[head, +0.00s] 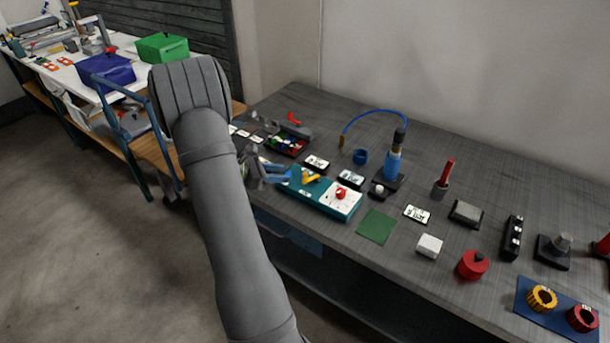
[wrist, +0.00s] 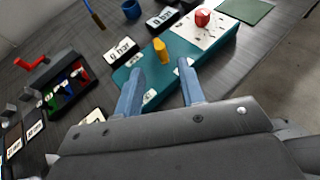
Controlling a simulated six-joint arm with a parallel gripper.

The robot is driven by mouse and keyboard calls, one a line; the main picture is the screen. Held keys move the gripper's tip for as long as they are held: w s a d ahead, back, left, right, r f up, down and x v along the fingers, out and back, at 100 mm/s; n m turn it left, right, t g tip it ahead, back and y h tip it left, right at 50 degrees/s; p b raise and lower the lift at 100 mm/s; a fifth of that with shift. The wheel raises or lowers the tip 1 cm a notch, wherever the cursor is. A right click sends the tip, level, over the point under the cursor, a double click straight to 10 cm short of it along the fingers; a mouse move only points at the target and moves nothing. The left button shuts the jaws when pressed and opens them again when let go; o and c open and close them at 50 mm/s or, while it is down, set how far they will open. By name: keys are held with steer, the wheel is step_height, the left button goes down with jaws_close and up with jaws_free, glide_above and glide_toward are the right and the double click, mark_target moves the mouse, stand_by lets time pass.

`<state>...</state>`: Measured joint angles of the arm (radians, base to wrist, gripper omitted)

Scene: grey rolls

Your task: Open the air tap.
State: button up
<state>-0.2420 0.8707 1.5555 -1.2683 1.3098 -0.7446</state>
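A teal box (wrist: 132,73) lies on the grey bench, and it also shows in the head view (head: 318,204). A yellow handle (wrist: 160,50) stands up from it and looks like the tap; it also shows in the head view (head: 311,179). A red knob (wrist: 202,18) sits on the box's white plate (head: 340,203). My gripper (wrist: 158,68) has its two blue fingers spread, with nothing between them. In the wrist view the yellow handle shows just beyond the gap between the fingertips. In the head view my gripper (head: 283,173) is at the box's left end.
Cards reading "0 bar" (wrist: 121,50) and "6 bar" (wrist: 160,19) lie behind the box. A black tray (wrist: 66,86) with coloured parts and a red lever (wrist: 32,63) stand to the left. A blue bottle (head: 393,163) with a hose and a green mat (head: 377,227) are to the right.

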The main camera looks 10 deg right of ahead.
mark_target(304, 175)
steer(key=x, duration=0.9)
steer(key=shift+d, duration=0.15)
jaws_close()
